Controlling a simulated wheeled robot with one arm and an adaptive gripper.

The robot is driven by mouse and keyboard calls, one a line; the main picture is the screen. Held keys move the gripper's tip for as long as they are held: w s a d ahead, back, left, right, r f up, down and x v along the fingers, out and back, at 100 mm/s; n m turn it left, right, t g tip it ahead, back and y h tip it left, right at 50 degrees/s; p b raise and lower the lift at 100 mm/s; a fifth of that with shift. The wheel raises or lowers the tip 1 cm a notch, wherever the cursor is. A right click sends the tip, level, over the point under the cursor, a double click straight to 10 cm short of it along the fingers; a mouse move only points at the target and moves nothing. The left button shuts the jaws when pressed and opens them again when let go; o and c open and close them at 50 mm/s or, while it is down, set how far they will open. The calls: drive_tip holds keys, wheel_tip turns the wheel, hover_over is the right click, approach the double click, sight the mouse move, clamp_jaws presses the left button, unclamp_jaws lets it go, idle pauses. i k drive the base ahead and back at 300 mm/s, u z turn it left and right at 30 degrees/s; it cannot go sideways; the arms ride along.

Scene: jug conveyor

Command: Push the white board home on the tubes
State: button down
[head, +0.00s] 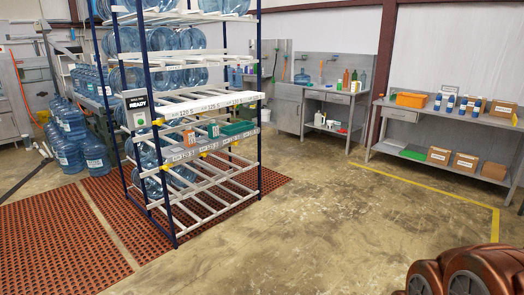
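A dark blue rack (149,75) stands left of centre, with several levels of sloping pale tubes (205,196). At about mid-height a white board (222,100) lies across the front of the tubes, close to level. I cannot tell from here how far it sits on them or whether a gap is left behind it. My gripper is not in view. Only a copper-coloured rounded part, which looks like my own arm, shows at the bottom right, well apart from the rack.
Orange and green boxes (238,128) sit on the level below the board. Large water jugs (70,120) stand at the left and lie on the rack. Red mats (50,245) surround the rack's foot. A steel bench (400,115) stands at right. The concrete floor (310,220) between is clear.

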sight(171, 111)
drive_tip(key=u, duration=0.05)
drive_tip(key=i, duration=2.25)
drive_tip(key=u, duration=0.7)
drive_tip(key=i, duration=1.95)
drive_tip(key=u, duration=0.8)
drive_tip(key=i, duration=0.9)
drive_tip(key=u, duration=0.15)
